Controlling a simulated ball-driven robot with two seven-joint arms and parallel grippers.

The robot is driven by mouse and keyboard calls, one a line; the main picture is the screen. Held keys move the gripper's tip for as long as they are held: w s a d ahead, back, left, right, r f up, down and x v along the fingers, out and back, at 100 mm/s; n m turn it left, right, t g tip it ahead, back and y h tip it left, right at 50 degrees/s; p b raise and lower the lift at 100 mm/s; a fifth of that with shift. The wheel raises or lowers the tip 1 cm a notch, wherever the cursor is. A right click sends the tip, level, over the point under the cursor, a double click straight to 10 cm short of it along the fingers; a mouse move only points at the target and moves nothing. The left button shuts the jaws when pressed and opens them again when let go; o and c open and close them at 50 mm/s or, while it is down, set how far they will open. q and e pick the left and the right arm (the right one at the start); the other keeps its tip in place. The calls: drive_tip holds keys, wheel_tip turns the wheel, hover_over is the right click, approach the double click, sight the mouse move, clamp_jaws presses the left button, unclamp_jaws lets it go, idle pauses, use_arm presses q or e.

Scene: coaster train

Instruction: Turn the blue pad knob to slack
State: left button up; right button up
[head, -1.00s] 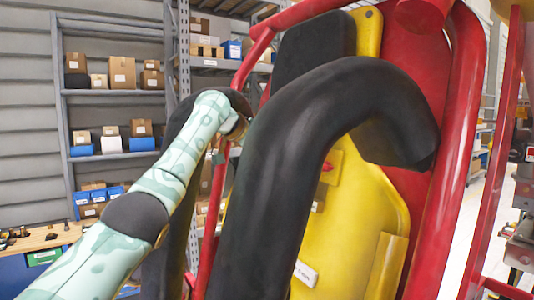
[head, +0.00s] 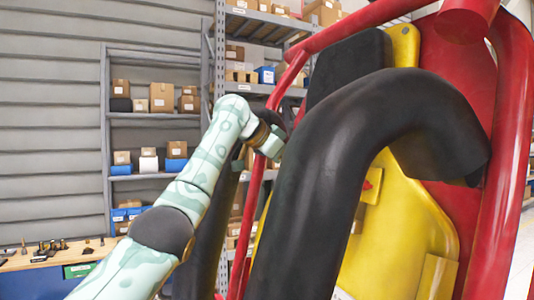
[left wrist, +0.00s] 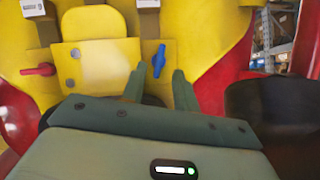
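The blue pad knob (left wrist: 159,60) is a small upright blue lever on the yellow seat panel in the left wrist view. My left gripper (left wrist: 159,80) is open, with its two green fingers apart. The knob shows just beyond the fingertips, between them in the picture, and I see no contact. In the head view my left arm reaches in from the left to the black padded restraint; its fingertips and the blue knob are hidden there. My right gripper is in neither view.
The thick black restraint (head: 330,165) arches in front of the seat. Red frame tubes (head: 515,130) stand on the right. Shelves with boxes (head: 162,97) and a workbench are behind.

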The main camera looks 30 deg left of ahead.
use_arm(q)
drive_tip(key=b+v, duration=0.3)
drive_tip(key=v, duration=0.8)
drive_tip(key=shift+s+a, duration=0.25)
